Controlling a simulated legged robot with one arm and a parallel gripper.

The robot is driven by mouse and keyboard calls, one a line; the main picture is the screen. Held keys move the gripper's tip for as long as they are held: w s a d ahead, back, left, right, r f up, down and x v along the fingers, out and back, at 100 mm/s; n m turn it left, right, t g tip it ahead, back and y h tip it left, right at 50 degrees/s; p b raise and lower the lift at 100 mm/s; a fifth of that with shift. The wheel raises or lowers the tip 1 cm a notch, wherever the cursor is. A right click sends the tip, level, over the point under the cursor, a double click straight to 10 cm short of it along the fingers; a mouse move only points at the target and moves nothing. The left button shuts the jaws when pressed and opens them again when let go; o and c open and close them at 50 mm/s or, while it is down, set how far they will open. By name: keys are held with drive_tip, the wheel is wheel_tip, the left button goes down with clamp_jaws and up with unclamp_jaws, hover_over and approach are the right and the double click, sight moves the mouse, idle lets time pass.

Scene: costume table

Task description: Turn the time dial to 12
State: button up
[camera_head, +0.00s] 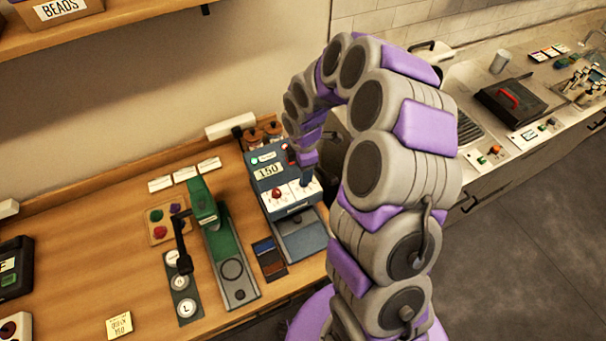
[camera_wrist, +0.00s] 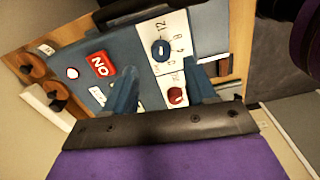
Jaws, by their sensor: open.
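The time dial is a blue round knob (camera_wrist: 162,50) on a white scale plate in the wrist view, with 12, 8 and 4 printed around it. A pale bar crosses its face; which mark it points to is too small to tell. It sits on the blue machine (camera_head: 312,244) with a 150 display. My gripper (camera_wrist: 160,70) is open and empty, its two blue fingers spread below the dial in the wrist view, apart from it. In the head view my gripper (camera_head: 304,181) is above the machine's front panel, and the dial is hard to make out there.
A red knob (camera_wrist: 176,96) on a second scale is close to the right finger; it also shows in the head view (camera_head: 277,193). A red ON switch (camera_wrist: 101,64) is beside the dial. A green press (camera_head: 222,245) stands left of the machine. Copper-topped jars (camera_head: 252,140) stand behind.

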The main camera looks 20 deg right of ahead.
wheel_tip(320, 180, up, 12)
drive_tip(key=shift+r, duration=0.15)
idle(0.6)
drive_tip(key=s+f+m+b, duration=0.2)
drive_tip(key=s+m+b, duration=0.3)
drive_tip(key=s, duration=0.6)
drive_tip(key=s+f+m+g+b, duration=0.1)
drive_tip(key=s+f+m+b, duration=0.2)
drive_tip(key=s, duration=0.8)
drive_tip(key=s+f+m+b, duration=0.2)
drive_tip(key=s+m+b, duration=0.5)
drive_tip(key=s+m, duration=0.4)
drive_tip(key=shift+s+f+g, duration=0.15)
drive_tip(key=shift+f+g, duration=0.2)
drive_tip(key=shift+g, duration=0.05)
drive_tip(key=shift+c, duration=0.4)
drive_tip(key=shift+c, duration=0.8)
drive_tip(key=shift+a, duration=0.2)
